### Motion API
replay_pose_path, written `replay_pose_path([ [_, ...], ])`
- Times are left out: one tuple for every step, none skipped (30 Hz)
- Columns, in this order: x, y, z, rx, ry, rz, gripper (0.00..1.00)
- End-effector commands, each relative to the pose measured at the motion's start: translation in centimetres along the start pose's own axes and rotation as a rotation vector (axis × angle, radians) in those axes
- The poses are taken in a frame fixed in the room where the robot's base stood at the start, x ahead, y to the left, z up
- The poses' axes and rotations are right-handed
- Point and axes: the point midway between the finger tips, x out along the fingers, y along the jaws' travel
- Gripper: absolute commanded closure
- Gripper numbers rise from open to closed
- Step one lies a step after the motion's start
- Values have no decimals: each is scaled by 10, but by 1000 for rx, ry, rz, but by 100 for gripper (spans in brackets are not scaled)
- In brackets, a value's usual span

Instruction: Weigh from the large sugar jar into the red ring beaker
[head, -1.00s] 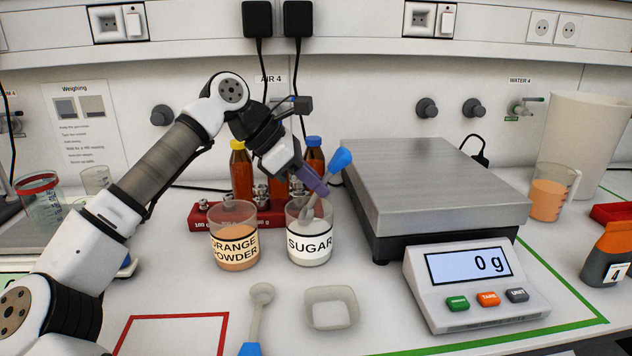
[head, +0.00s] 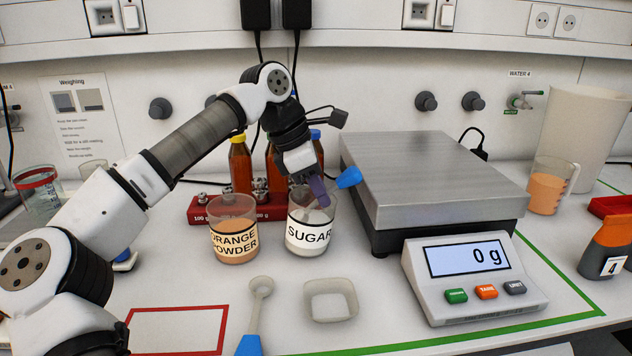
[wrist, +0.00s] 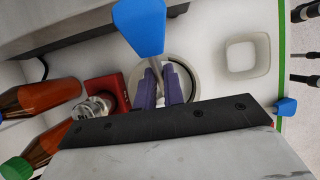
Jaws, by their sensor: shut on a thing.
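The jar labelled SUGAR (head: 308,238) stands on the bench and holds white powder. My gripper (head: 318,192) is at its mouth, its purple fingers shut on a spoon with a blue handle (head: 348,177). The handle sticks out to the right over the rim; the bowl is hidden at the jar. In the wrist view the fingers (wrist: 163,88) are over the jar's opening (wrist: 192,75), around the spoon's shaft. The beaker with a red ring (head: 37,192) stands at the far left. The scale (head: 430,180) has a bare plate, and its display (head: 468,258) reads 0 g.
An orange powder jar (head: 234,235) stands just left of the sugar. A second spoon (head: 258,312) and an empty weighing dish (head: 330,299) lie in front. Brown bottles (head: 240,165) and a red weight block (head: 208,212) stand behind. The red-outlined area (head: 178,330) is clear.

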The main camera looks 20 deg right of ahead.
Motion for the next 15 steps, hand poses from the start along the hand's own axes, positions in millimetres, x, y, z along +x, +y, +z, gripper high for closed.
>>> replay_pose_path([
  [-5,0,6,3,20,0,100],
  [-6,0,7,3,32,0,100],
  [-6,0,8,3,49,1,100],
  [-7,0,9,3,61,2,100],
  [-8,0,10,3,74,2,100],
  [-9,0,11,4,90,1,100],
  [-9,0,12,4,102,1,100],
  [-9,0,13,4,115,1,100],
  [-10,0,15,4,131,2,100],
  [-10,0,16,3,143,2,100],
  [-11,0,17,3,156,2,100],
  [-11,0,18,3,172,2,100],
  [-12,0,19,3,185,2,100],
  [-12,0,20,3,198,2,100],
  [-13,0,22,4,215,2,100],
])
